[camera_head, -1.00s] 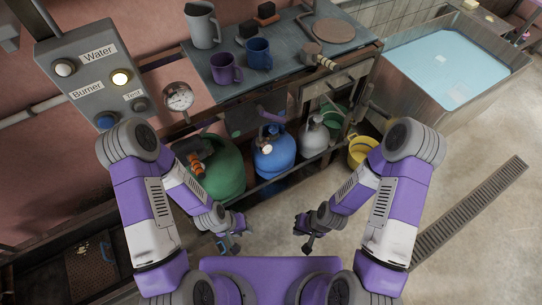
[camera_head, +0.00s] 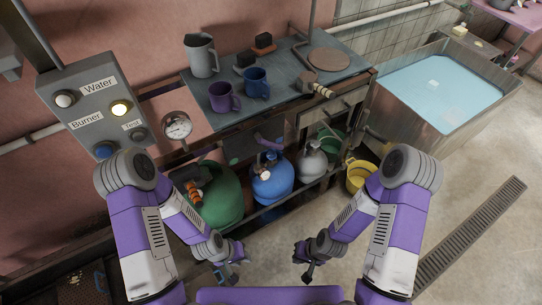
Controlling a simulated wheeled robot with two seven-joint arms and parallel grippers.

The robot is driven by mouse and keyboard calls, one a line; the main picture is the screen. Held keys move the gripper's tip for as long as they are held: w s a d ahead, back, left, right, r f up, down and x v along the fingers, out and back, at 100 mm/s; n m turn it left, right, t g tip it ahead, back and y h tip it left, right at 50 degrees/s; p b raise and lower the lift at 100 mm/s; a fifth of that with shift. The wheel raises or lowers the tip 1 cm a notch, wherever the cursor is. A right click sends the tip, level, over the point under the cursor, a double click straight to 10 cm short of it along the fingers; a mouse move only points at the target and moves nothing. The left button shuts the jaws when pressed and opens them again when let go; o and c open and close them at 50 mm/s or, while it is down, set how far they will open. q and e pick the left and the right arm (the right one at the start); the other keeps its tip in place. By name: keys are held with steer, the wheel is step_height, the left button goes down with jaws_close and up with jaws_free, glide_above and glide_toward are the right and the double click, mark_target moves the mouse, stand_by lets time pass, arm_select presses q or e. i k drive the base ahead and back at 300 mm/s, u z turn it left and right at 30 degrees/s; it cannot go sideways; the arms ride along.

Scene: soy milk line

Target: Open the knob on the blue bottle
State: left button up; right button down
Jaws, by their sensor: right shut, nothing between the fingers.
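The blue bottle (camera_head: 272,184) stands on the low shelf under the counter, between a green bottle and a grey one. Its valve knob (camera_head: 265,170) is at the top; its setting is too small to tell. My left gripper (camera_head: 232,277) is in front of the shelf, low and left of the blue bottle, apart from it; its fingers are too small to read. My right gripper (camera_head: 307,278) is to the right and in front of the blue bottle, shut and empty, also apart from it.
The green bottle (camera_head: 222,200) with an orange fitting is at left; the grey bottle (camera_head: 311,165) and a yellow bucket (camera_head: 360,176) are at right. The counter (camera_head: 290,92) above holds mugs. A water basin (camera_head: 440,95) stands at right. The floor in front is open.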

mark_target(271, 155)
steer(key=k, duration=0.5)
steer(key=z, duration=1.6)
steer(key=i, duration=1.8)
steer(key=u, duration=3.1)
steer(key=i, duration=0.5)
steer(key=u, duration=0.05)
